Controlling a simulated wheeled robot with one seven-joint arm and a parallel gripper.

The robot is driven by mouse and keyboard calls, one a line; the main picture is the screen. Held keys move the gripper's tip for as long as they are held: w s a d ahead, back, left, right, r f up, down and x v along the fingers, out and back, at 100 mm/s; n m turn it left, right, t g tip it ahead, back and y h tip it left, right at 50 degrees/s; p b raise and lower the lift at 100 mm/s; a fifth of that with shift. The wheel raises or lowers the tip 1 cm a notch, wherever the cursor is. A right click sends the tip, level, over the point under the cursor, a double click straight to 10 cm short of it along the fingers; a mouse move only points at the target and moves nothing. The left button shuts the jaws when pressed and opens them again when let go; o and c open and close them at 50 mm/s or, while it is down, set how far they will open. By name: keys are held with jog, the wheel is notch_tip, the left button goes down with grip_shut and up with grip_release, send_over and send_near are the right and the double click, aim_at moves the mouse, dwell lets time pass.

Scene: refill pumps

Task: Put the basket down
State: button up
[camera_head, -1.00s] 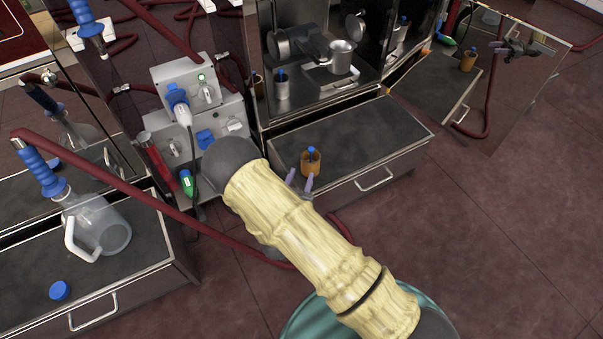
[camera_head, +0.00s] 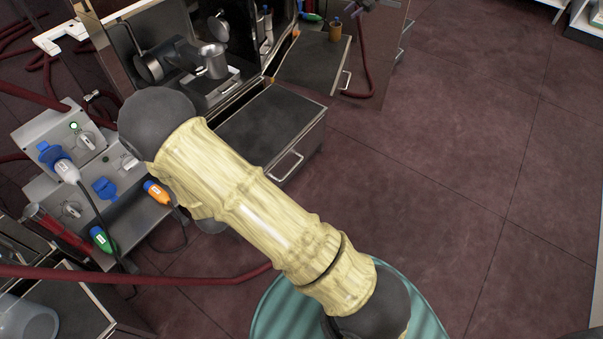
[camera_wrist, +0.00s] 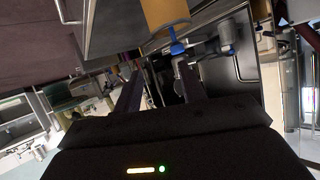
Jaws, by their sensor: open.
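I can make out no clear basket; whether the small orange-brown container is it, I cannot tell. In the head view my arm covers my gripper and the container's spot on the counter. A mirror-like door there shows an orange-brown container (camera_head: 335,31), apparently a reflection.
A grey drawer counter (camera_head: 262,122) stands beyond my arm, below a metal alcove with a steel jug (camera_head: 213,62). A grey pump box (camera_head: 65,150) with blue, green and orange connectors stands at left. A red hose (camera_head: 150,278) crosses in front. The floor (camera_head: 460,150) at right is clear.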

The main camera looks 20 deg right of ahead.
jog(key=s+d+r+n+g+y, duration=0.2)
jog(key=s+d+r+g, duration=0.8)
jog(key=s+d+r, duration=0.5)
jog(key=s+d+n, duration=0.1)
jog(key=s+d, duration=0.1)
jog(key=s, duration=0.2)
jog(key=shift+s+r+n, duration=0.15)
jog(key=shift+r+n, duration=0.05)
jog(key=shift+n, duration=0.1)
